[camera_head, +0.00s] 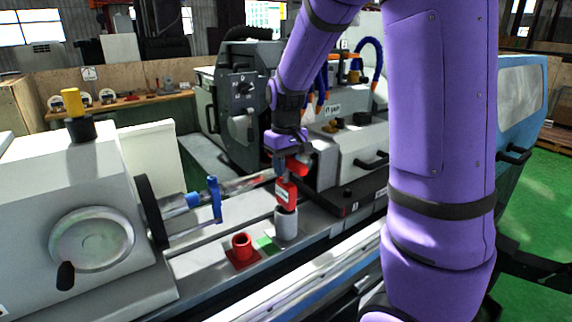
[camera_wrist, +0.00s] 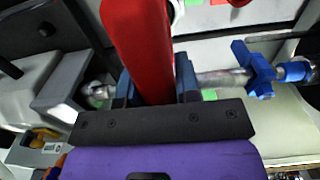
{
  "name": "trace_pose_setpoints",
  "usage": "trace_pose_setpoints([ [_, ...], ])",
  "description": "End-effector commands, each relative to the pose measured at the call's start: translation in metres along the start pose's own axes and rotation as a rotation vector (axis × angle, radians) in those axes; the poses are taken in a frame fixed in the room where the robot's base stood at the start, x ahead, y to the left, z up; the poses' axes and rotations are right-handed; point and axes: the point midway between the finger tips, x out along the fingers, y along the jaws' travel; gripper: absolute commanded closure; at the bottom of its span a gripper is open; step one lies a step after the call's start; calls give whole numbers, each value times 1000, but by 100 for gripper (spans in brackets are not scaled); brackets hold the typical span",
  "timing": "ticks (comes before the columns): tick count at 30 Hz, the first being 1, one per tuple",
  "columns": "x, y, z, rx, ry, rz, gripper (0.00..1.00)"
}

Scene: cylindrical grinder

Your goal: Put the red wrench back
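The red wrench (camera_head: 286,190) is upright, held between the fingers of my gripper (camera_head: 287,160). Its lower end is at the mouth of a grey cylindrical holder (camera_head: 286,225) in the head view; I cannot tell whether it is inside, or just above. In the wrist view the red wrench (camera_wrist: 140,40) fills the space between the two fingers of my gripper (camera_wrist: 155,85), which touch it on both sides. A red round holder (camera_head: 242,246) on a red base stands empty to the left of the grey one. A green patch (camera_head: 266,243) lies between them.
A blue clamp (camera_head: 214,198) is on the workpiece rod behind the holders; the clamp also shows in the wrist view (camera_wrist: 258,70). The grinder's handwheel (camera_head: 92,242) is at the left. A wooden bench (camera_head: 120,103) stands behind.

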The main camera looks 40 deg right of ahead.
Motion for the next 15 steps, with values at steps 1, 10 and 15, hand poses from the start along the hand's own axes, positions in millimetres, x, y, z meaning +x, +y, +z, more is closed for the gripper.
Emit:
trace_pose_setpoints([
  [1,0,0,0,0,0,0,58],
  [10,0,0,0,0,0,0,46],
  [15,-10,0,0,0,3,0,46],
])
